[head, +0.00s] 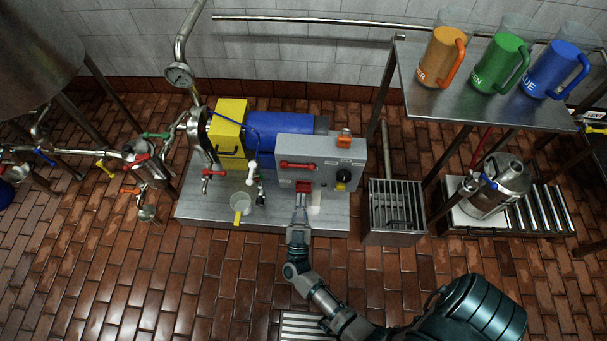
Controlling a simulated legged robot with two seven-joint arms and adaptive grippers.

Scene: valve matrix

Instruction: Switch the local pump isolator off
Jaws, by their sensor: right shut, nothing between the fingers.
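A grey control box (352,153) stands on the pump's metal base, in front of the blue motor (282,128). Its front carries a horizontal red handle (297,165), a small red part (303,187) below it, and a black knob on yellow (343,177) at right. The labels are too small to read, so I cannot tell which is the isolator or its setting. My right gripper (300,203) is shut and empty, its tips just below the small red part; whether they touch it is unclear. My left gripper is out of view.
An orange fitting (344,139) sits on top of the box. A clear cup (241,202) and valve pipework (206,178) are at left. A grated metal bin (393,220) stands at right, near a steel table (420,97) with orange, green and blue jugs. The front brick floor is mostly clear.

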